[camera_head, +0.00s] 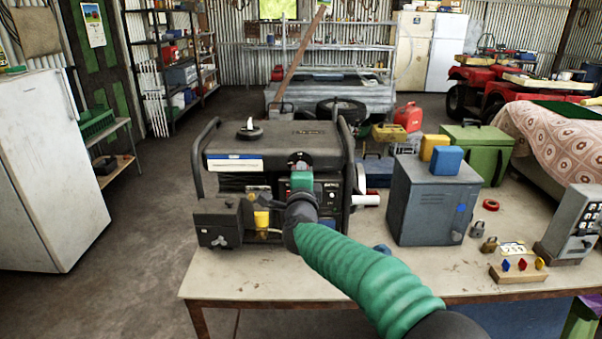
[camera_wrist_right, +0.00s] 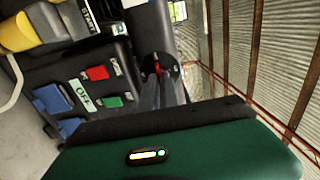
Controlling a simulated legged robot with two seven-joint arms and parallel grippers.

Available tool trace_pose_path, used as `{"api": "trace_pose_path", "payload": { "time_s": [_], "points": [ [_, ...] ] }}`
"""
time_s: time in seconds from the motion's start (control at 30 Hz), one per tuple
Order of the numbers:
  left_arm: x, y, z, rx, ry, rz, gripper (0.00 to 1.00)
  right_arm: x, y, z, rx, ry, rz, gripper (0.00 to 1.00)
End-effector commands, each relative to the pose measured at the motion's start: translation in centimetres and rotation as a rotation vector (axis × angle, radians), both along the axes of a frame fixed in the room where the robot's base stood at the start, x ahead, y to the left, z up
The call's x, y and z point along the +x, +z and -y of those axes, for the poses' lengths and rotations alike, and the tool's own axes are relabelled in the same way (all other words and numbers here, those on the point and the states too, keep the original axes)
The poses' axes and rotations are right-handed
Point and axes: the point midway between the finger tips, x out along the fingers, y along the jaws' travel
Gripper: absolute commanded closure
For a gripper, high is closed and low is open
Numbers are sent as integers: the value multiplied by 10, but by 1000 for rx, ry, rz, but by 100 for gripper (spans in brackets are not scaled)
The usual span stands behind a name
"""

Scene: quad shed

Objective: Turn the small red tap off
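The small red tap (camera_wrist_right: 157,68) shows in the right wrist view as a little red piece in a dark round recess on the black generator. The generator (camera_head: 272,136) stands on the table in the head view, with its round black fitting (camera_head: 299,159) high on the front panel. My right gripper (camera_wrist_right: 163,84) has its grey fingers pointing at the recess, tips close to the red piece. Whether they touch or grip it I cannot tell. In the head view my green-sleeved right arm hides part of the panel. My left gripper is not in view.
A grey metal box (camera_head: 432,205) stands right of the generator on the table (camera_head: 240,282). The table's front left is mostly clear.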

Motion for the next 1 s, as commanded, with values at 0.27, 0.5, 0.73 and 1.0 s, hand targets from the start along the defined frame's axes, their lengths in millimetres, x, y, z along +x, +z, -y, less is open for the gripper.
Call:
{"api": "trace_pose_path", "payload": {
  "time_s": [0.27, 0.5, 0.73, 1.0],
  "points": [
    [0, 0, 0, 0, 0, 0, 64, 0, -3, 0, 1, 1, -5, 73],
    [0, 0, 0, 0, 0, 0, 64, 0, -1, 0, 0, 0, -1, 73],
    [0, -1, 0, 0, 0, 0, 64, -4, 0, 0, 0, 0, 0, 73],
    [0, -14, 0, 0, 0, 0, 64, -62, -2, 0, -3, 1, 1, 73]
  ]
}}
